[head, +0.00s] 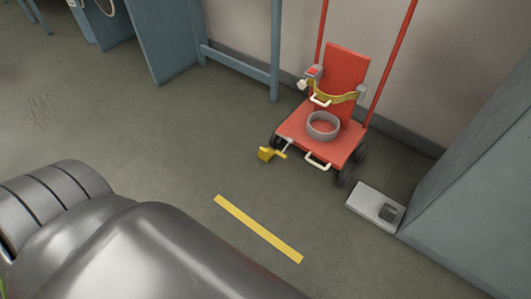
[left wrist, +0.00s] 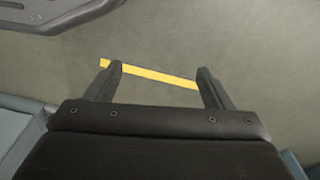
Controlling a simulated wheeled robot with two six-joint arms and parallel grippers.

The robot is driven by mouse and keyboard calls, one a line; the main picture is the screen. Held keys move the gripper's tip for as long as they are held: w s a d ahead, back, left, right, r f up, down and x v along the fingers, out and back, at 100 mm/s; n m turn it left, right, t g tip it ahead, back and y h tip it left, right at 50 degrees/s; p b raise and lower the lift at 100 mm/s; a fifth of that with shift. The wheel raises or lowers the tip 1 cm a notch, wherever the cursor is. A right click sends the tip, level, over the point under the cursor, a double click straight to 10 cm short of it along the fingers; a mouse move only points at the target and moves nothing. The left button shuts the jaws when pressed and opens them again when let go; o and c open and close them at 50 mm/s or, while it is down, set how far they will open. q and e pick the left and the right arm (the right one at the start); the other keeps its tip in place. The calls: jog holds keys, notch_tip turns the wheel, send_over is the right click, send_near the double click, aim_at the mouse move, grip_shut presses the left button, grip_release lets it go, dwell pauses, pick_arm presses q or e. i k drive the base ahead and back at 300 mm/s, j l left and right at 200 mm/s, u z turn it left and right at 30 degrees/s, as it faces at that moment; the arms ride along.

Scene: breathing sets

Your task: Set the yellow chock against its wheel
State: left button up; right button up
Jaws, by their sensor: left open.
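The yellow chock (head: 266,154) is on the floor at the front left corner of the red cart (head: 342,146) in the head view. It lies close beside the cart's left front wheel (head: 276,141); I cannot tell whether they touch. A thin handle or bar shows between the chock and the cart. My left gripper (left wrist: 160,74) is open and empty in the left wrist view, above bare floor with a yellow line. Its fingers do not show in the head view, where a grey link of my arm fills the lower left. My right gripper is not in view.
The cart carries a grey ring (head: 323,125) and a yellow strap (head: 335,98). A yellow floor line (head: 258,229) lies in front. A pale flat box (head: 366,204) sits right of the cart, beside a blue-grey cabinet (head: 478,190). Floor left of the chock is clear.

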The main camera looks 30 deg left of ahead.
aim_at(267, 154)
jog(key=i+j, duration=0.15)
jog(key=j, duration=0.2)
jog(key=i+j, duration=0.15)
jog(key=j, duration=0.2)
jog(key=i+j, duration=0.15)
jog(key=j, duration=0.2)
jog(key=i+j, duration=0.15)
jog(key=j, duration=0.2)
jog(key=z, duration=0.05)
